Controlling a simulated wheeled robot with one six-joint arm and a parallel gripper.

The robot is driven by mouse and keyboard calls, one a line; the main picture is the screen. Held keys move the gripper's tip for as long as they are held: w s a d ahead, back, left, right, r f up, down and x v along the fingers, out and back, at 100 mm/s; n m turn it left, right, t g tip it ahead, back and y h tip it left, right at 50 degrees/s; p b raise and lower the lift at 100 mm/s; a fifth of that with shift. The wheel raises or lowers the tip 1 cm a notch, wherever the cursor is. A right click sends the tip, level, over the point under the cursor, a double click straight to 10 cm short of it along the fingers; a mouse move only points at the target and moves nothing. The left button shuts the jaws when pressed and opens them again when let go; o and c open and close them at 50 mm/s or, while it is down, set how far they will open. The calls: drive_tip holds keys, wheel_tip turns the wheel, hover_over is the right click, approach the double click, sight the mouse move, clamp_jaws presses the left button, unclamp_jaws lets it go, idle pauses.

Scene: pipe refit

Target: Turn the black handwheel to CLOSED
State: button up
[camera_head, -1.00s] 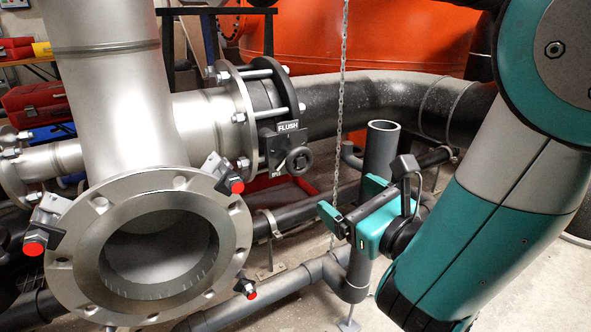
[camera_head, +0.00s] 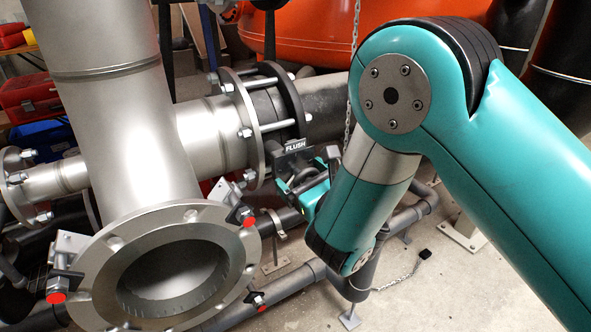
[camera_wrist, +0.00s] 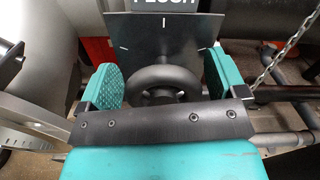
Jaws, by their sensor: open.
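The black handwheel (camera_wrist: 156,72) sits in front of a dark plate (camera_wrist: 150,32) with white tick marks. My gripper (camera_wrist: 162,80) is open, with one teal-padded finger on each side of the wheel. Gaps show between the pads and the rim in the wrist view. In the head view the handwheel (camera_head: 305,175) is partly hidden by my teal gripper (camera_head: 308,188), beneath the FLUSH label (camera_head: 295,146). The label is cut off at the top of the wrist view. I cannot read a pointer or a CLOSED mark.
A large flanged steel pipe opening (camera_head: 172,278) with red-capped clamps is at the left. A chain (camera_head: 352,75) hangs behind my arm. A grey lower pipe (camera_head: 285,289) runs below. Bare floor (camera_head: 455,290) lies at the right.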

drive_tip(key=shift+d+f, duration=0.1)
drive_tip(key=shift+f, duration=0.05)
drive_tip(key=shift+c, duration=0.9)
drive_tip(key=c, duration=0.7)
drive_tip(key=shift+c, duration=0.2)
